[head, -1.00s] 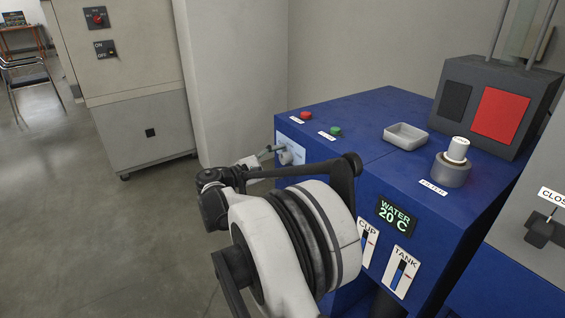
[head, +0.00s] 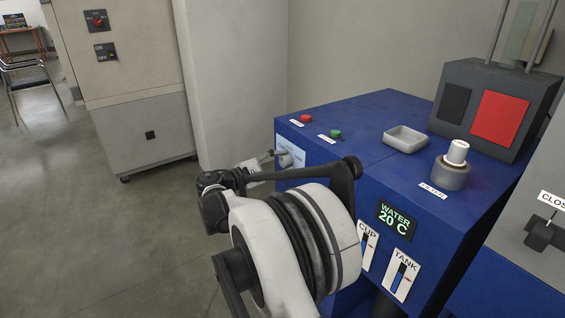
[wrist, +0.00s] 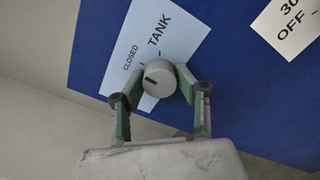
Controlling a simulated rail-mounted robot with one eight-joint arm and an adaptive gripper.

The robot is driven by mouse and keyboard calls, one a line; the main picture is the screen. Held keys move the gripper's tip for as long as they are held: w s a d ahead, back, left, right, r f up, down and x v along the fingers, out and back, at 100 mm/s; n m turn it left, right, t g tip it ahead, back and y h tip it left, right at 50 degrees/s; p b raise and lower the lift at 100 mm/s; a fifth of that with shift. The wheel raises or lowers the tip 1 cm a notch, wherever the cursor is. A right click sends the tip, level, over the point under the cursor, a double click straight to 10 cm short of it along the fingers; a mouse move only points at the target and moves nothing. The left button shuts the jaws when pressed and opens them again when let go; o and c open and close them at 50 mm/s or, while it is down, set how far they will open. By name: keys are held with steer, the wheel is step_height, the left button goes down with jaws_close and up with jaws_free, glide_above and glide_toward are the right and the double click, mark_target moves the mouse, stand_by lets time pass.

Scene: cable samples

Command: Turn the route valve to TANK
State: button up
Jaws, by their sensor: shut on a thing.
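The route valve is a round grey knob (wrist: 160,78) on a pale blue label plate (wrist: 178,38) on the blue machine's side. In the wrist view the plate reads CLOSED and TANK, with a tick mark by each word. A short dark mark on the knob sits on its left, lower side, away from the TANK tick. My gripper (wrist: 157,97) has its two green-padded fingers on either side of the knob, shut on it. In the head view my gripper (head: 270,160) reaches the machine's left face, where the plate and knob show only small and partly hidden.
The blue machine's top carries a red button (head: 306,118), a green button (head: 335,134), a shallow tray (head: 404,139) and a filter fitting (head: 453,168). A WATER 20 C display (head: 397,220) is on its front. A grey cabinet (head: 140,95) stands behind.

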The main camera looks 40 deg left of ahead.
steer(key=m+p, duration=0.1)
steer(key=m, duration=0.4)
steer(key=shift+m, duration=0.3)
steer(key=m+p, duration=0.1)
steer(key=m, duration=0.4)
steer(key=shift+a+m, duration=0.1)
steer(key=shift+m, duration=0.2)
steer(key=o, duration=1.1)
steer(key=shift+o, duration=0.2)
steer(key=shift+s, duration=0.1)
steer(key=v, duration=1.1)
steer(key=shift+s+a, duration=0.15)
steer(key=shift+s, duration=0.25)
